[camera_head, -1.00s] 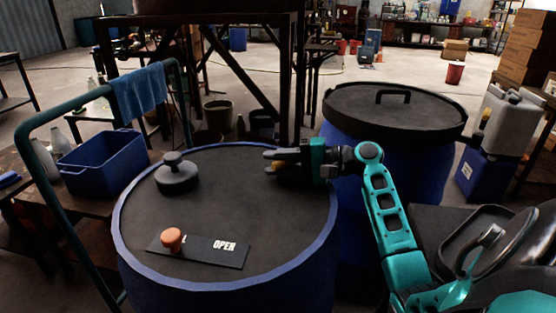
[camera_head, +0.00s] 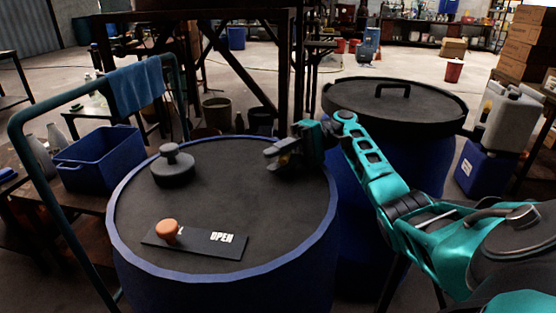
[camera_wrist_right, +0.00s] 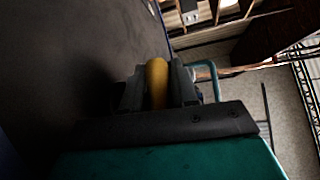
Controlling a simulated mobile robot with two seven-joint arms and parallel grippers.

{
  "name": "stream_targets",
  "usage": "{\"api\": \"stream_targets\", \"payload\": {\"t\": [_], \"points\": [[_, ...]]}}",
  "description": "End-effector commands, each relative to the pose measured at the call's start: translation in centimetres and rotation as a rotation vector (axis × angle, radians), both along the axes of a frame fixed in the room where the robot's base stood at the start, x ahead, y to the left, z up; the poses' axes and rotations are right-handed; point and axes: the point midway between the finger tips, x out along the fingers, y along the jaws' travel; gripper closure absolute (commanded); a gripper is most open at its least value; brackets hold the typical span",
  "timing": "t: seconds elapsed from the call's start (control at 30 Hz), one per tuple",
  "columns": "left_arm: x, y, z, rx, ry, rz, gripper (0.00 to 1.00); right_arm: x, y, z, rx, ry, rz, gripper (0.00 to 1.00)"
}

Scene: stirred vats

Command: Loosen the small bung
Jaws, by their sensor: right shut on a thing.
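My right gripper (camera_head: 274,154) is at the right rear part of the dark lid of the blue vat (camera_head: 226,205). It is shut on a yellow upright piece, which I take to be the small bung; in the right wrist view the yellow piece (camera_wrist_right: 157,82) stands between the two dark fingers. In the head view the gripper hides most of it, so I cannot tell how it sits in the lid. My left gripper is not in view.
A larger dark bung (camera_head: 173,168) with a knob stands at the lid's left rear. An orange knob (camera_head: 168,230) sits on a black plate (camera_head: 208,245) marked OPEN at the front. A second lidded vat (camera_head: 395,108) stands behind right; a teal rail (camera_head: 45,200) runs left.

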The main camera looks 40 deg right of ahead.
Motion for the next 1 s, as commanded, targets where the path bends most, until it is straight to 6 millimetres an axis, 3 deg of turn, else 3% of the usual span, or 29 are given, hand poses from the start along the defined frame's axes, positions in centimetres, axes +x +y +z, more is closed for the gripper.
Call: {"api": "stream_targets", "payload": {"t": [0.6,0.63,0.83,1.0], "points": [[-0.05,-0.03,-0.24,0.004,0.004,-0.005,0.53,-0.19,0.27,-0.25,-0.001,0.005,0.052,1.0],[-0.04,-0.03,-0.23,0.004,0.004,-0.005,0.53,-0.19,0.27,-0.26,-0.001,0.005,0.052,0.7],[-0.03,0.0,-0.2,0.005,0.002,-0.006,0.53,-0.14,0.18,-0.17,-0.001,0.004,0.047,0.52],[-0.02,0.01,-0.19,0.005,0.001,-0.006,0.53,-0.12,0.12,-0.12,-0.001,0.002,0.045,0.52]]}}
